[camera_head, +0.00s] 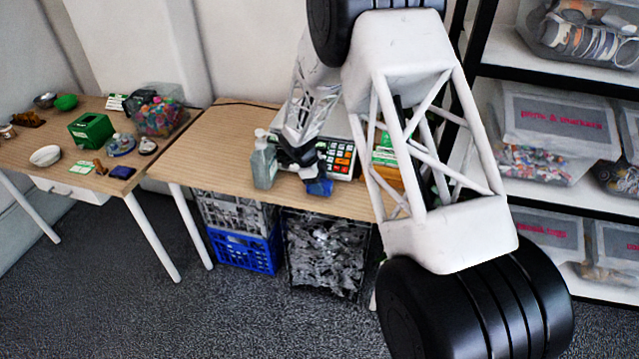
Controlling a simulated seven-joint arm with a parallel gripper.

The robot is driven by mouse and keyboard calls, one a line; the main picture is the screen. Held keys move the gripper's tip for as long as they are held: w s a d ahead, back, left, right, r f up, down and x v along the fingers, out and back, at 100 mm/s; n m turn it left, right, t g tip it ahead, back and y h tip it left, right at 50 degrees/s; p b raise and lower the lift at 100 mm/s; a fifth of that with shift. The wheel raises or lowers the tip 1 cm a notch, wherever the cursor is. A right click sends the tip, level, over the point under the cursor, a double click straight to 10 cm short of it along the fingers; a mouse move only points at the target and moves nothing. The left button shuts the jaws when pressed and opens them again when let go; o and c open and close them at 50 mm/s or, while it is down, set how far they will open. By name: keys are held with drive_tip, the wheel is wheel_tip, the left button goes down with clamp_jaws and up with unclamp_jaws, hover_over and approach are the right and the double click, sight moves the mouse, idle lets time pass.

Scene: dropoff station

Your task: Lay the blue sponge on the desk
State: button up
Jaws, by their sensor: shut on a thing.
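My gripper (302,164) is over the front part of the right-hand wooden desk (218,155), pointing down. It is shut on the blue sponge (319,187), which shows just below the fingers near the desk's front edge. The fingers are small and dark here and partly cover the sponge. I cannot tell whether the sponge touches the desk top.
A clear bottle (264,163) stands just left of my gripper. A keypad device (340,157) is close behind it. The desk's left part is bare. Crates (245,252) stand underneath. Another table (35,140) at left holds several small items. Shelves (545,82) stand at right.

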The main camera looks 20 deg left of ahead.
drive_tip(key=shift+f, duration=0.15)
drive_tip(key=o, duration=0.8)
drive_tip(key=shift+v, duration=3.9)
